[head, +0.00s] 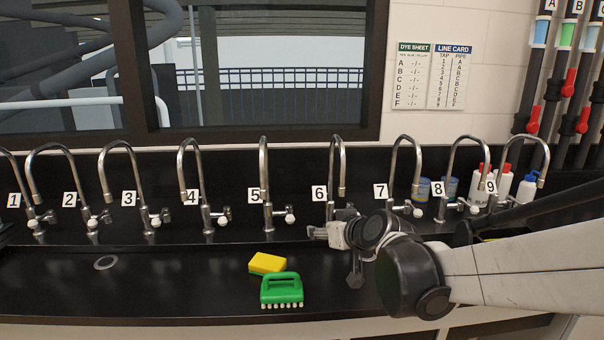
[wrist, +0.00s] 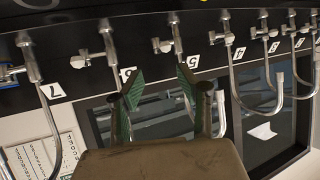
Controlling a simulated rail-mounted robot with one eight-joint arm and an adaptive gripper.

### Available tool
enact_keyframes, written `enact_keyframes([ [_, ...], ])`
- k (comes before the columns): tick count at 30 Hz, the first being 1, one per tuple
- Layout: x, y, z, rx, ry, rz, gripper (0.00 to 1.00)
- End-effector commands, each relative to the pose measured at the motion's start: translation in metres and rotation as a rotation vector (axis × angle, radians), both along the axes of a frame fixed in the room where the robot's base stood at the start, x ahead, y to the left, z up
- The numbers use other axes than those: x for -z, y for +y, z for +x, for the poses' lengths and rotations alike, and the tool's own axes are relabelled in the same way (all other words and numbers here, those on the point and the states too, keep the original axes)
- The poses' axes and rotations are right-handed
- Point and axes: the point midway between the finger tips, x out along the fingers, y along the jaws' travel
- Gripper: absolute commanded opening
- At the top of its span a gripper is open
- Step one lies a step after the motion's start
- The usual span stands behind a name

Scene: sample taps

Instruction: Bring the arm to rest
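My arm (head: 520,272) comes in from the right in the head view, with its dark joint (head: 410,277) low over the black counter. Its wrist end is at tap 6 (head: 332,190), overlapping the tap's base. My gripper's fingers are hard to make out there. In the wrist view, which is upside down, my gripper (wrist: 160,84) shows two green-padded fingers spread apart with nothing between them. The fingers overlap the picture of taps 5 and 6; I cannot tell whether they touch either.
Numbered taps line the back of the counter (head: 180,285). A yellow sponge (head: 267,263) and a green brush (head: 282,290) lie in front of tap 5. Bottles (head: 504,182) stand behind taps 8 and 9. Pipes with red handles (head: 533,120) are at right. The left counter is clear.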

Motion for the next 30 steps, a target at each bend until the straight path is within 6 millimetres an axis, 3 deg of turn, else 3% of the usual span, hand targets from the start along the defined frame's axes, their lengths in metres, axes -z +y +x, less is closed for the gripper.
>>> enact_keyframes([
  [13, -0.006, -0.064, -0.123, 0.123, 0.212, -0.062, 0.35],
  [24, 0.016, -0.119, -0.229, 0.288, 0.381, -0.116, 0.35],
  [30, 0.031, -0.141, -0.273, 0.374, 0.446, -0.14, 0.35],
])
